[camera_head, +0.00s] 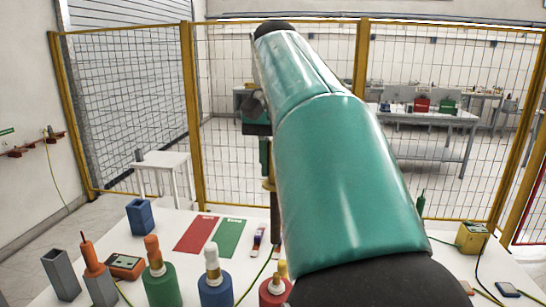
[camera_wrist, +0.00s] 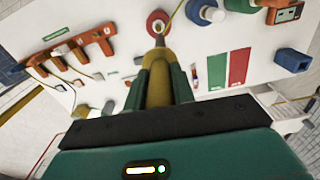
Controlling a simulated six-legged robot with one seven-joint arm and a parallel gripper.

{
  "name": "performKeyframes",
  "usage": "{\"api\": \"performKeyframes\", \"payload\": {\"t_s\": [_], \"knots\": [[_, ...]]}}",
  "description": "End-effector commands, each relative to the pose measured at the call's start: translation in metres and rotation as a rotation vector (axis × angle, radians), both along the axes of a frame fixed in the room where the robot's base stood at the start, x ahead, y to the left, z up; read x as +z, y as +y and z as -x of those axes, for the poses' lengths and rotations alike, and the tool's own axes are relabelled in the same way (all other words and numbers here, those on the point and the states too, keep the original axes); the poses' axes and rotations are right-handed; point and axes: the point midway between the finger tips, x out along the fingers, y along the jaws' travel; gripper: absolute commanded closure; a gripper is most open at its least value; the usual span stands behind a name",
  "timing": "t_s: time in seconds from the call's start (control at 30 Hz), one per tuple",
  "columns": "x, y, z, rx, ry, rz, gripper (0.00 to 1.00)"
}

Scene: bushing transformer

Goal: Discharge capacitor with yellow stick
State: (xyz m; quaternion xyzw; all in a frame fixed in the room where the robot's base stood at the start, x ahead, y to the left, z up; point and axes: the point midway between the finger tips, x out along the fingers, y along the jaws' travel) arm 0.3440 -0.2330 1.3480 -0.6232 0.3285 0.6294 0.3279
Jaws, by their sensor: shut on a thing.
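My gripper (camera_wrist: 162,75) has two green fingers closed around the yellow stick (camera_wrist: 160,92). In the head view the yellow stick (camera_head: 269,190) hangs upright beside my teal arm, with its dark end down. A red cylinder with a yellow top (camera_head: 272,292) stands at the table's front, partly hidden by my arm. In the wrist view the stick's dark end overlaps the red cylinder (camera_wrist: 157,17); I cannot tell whether they touch. A blue cylinder with a white top (camera_head: 215,290) and a green cylinder with an orange top (camera_head: 160,285) stand to its left.
The white table (camera_head: 330,280) also holds a red mat (camera_head: 195,233), a green mat (camera_head: 230,238), a blue holder (camera_head: 139,216), a grey holder (camera_head: 61,275), an orange meter (camera_head: 126,266) and a yellow box (camera_head: 472,237). A yellow-framed mesh fence (camera_head: 190,100) stands behind.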

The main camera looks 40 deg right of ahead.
Motion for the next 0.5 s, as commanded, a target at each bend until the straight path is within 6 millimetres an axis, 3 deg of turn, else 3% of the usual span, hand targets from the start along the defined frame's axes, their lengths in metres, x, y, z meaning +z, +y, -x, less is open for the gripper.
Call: {"api": "performKeyframes", "payload": {"t_s": [0.5], "knots": [[0.0014, 0.0069, 0.0086, -0.001, -0.003, 0.001, 0.98]]}}
